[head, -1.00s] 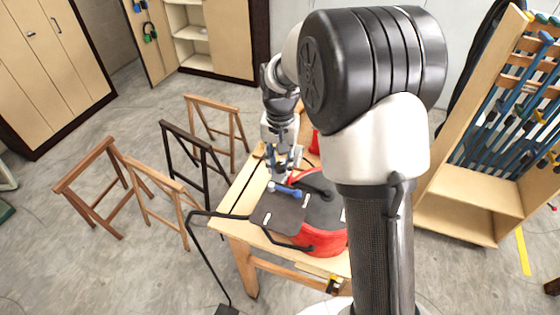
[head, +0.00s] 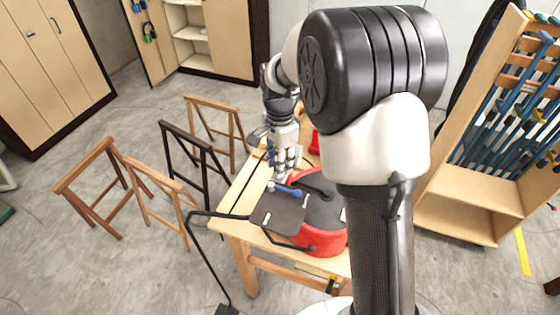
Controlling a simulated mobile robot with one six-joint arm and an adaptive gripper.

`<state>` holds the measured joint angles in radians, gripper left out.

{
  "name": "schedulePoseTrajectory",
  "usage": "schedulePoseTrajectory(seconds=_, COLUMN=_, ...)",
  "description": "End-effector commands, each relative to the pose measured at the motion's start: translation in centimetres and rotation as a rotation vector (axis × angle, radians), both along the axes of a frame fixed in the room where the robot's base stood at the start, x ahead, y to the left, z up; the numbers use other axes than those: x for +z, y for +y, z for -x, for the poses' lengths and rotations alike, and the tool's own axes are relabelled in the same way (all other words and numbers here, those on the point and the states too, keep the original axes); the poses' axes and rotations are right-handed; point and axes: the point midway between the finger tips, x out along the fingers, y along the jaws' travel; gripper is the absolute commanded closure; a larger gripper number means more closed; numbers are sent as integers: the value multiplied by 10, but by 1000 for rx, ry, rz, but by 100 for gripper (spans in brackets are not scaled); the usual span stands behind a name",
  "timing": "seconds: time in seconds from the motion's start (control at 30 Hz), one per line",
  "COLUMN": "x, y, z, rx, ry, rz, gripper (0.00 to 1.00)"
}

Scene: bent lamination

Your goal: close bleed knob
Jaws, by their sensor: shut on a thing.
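A round red vessel (head: 318,240) with a dark top (head: 325,208) sits on the wooden table. A small blue handle-like part (head: 290,191), which looks like the bleed knob, lies at the vessel's left back edge, with a pale tip at its left end. My gripper (head: 284,176) points down right at this blue part, and its fingers are shut on it. The fingertips are small in the picture, so the exact grip is hard to make out.
A dark flat plate (head: 278,212) on a bent black stand (head: 212,214) is in front of the blue part. The wooden table (head: 238,228) holds the vessel. Wooden trestles (head: 160,190) stand left, a tool rack (head: 470,190) right. My arm hides the table's right side.

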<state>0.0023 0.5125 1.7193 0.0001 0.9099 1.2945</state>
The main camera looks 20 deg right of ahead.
Motion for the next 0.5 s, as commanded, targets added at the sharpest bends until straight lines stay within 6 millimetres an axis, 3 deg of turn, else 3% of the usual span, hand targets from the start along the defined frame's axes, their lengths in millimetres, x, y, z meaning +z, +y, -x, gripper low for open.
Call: schedulePoseTrajectory(seconds=0.5, x=1, y=0, z=0, rx=-132, ry=-2, rz=0, gripper=97)
